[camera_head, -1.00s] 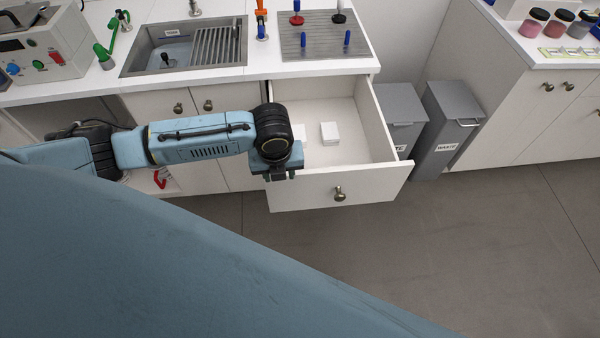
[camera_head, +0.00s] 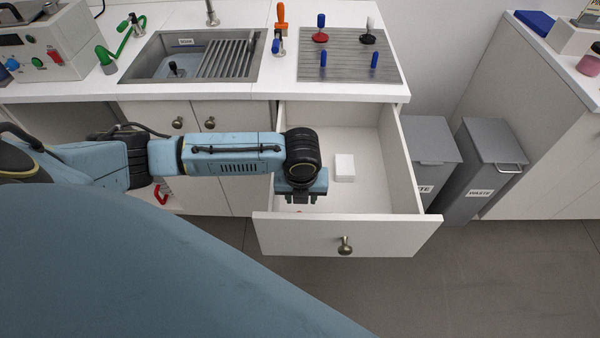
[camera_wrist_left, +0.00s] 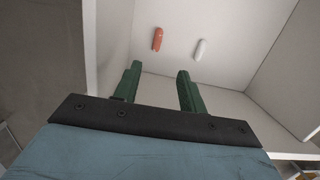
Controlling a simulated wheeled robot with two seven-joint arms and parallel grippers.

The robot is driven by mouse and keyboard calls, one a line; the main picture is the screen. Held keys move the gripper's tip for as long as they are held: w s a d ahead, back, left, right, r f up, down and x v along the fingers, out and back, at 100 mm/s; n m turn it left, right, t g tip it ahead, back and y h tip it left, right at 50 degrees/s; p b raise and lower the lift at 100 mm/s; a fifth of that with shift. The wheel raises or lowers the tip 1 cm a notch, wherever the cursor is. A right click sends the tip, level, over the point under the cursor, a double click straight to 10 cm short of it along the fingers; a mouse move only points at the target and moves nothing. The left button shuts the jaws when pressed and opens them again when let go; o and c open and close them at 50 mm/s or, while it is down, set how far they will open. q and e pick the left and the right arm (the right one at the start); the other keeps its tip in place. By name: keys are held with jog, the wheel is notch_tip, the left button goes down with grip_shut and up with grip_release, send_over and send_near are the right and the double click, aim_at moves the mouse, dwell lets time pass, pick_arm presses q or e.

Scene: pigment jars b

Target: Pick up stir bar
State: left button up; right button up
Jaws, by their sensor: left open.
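In the left wrist view two small capsule-shaped bars lie apart on the drawer floor: an orange-red one (camera_wrist_left: 157,39) and a white one (camera_wrist_left: 200,49). The task's stir bar could be either. My left gripper (camera_wrist_left: 158,72) is open and empty, its two green fingers pointing toward the bars, with the orange one nearly between their lines and the white one to the right. In the head view my left gripper (camera_head: 301,199) is over the front left part of the open drawer (camera_head: 345,235). A speck of orange shows just below it. My right gripper is not in view.
A white box (camera_head: 344,167) sits in the drawer's middle. The drawer's walls stand up around the gripper. Grey waste bins (camera_head: 482,165) stand to the right. The counter above holds a sink (camera_head: 195,58) and a ribbed board with coloured-handled tools (camera_head: 345,60).

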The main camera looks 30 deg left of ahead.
pick_arm(q)
jog(key=f, duration=0.2)
jog(key=f+b, duration=0.1)
jog(key=f, duration=0.2)
jog(key=w+f, duration=0.1)
jog(key=f, duration=0.1)
jog(key=shift+a+f+b, duration=0.3)
jog(key=shift+f+b, duration=0.1)
jog(key=f, duration=0.2)
jog(key=f+b, duration=0.1)
jog(key=a+f, duration=0.1)
jog(key=f, duration=0.1)
jog(key=shift+w+f, duration=0.15)
jog(key=shift+f, duration=0.15)
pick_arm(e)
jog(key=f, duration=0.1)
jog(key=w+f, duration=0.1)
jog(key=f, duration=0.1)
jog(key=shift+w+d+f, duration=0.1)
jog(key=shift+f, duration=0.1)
pick_arm(q)
grip_shut()
